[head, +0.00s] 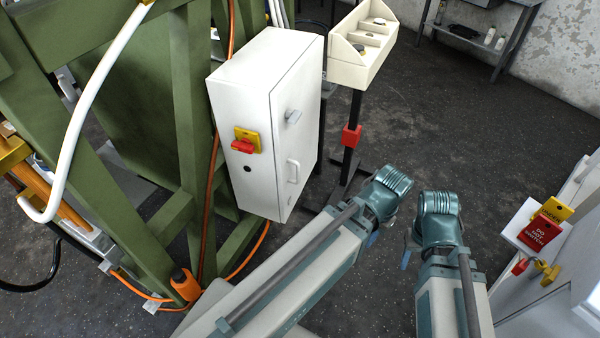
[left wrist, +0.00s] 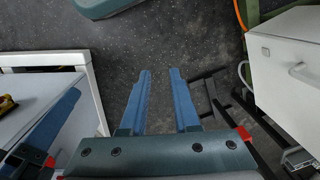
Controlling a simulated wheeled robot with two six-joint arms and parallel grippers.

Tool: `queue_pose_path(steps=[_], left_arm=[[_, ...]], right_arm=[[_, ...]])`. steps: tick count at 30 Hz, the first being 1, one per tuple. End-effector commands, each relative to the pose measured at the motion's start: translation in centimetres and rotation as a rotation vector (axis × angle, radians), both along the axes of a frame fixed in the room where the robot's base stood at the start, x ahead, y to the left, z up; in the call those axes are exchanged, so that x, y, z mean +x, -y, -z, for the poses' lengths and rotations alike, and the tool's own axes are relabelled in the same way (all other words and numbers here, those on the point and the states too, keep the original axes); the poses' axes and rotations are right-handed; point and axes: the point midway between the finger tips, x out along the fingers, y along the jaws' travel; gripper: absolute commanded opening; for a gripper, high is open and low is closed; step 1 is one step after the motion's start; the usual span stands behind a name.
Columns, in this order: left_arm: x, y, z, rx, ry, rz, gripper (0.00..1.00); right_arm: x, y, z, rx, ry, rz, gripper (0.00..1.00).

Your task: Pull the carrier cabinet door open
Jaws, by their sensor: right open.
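A white cabinet (head: 240,130) stands by the green frame in the head view. Its door (head: 296,130) on the right face looks shut, with a pull handle (head: 293,171) low down and a grey latch (head: 293,117) above. I take it to be the carrier cabinet. In the left wrist view the cabinet (left wrist: 285,80) is at the right, with its handle (left wrist: 303,73). My left gripper (head: 372,238) is right of the cabinet, apart from it; its two blue fingers (left wrist: 160,103) are open and empty. My right gripper (head: 406,257) is open further right, mostly hidden behind its wrist.
The green frame (head: 185,110) is at left, with a white hooked bar (head: 90,100). A beige bin on a stand (head: 362,45) is behind the cabinet. A white enclosure with red and yellow tags (head: 540,232) is at right.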

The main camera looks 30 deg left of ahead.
Motion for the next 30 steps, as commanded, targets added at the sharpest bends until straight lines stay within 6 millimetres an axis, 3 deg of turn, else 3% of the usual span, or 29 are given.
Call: queue_pose_path(steps=[1, 12, 18, 25, 30], left_arm=[[0.4, -0.6, 3.7, -0.007, 0.005, -0.02, 0.29], [2.9, -4.9, 15.5, -0.025, 0.05, -0.16, 0.29], [4.1, -7.8, 20.8, 0.024, 0.081, -0.269, 0.29], [5.9, -12.6, 25.0, 0.228, 0.168, -0.493, 0.29], [7.4, -15.9, 22.6, 0.479, 0.341, -0.71, 0.29]], right_arm=[[0.0, 0.0, 3.7, -0.001, 0.0, 0.0, 0.5], [0.0, 0.1, 15.5, -0.005, 0.001, -0.002, 0.5], [0.1, 0.1, 20.9, -0.007, 0.002, -0.003, 0.5], [0.1, 0.2, 26.1, -0.008, 0.003, -0.004, 0.5], [0.1, 0.2, 26.5, -0.008, 0.003, -0.004, 0.5]])
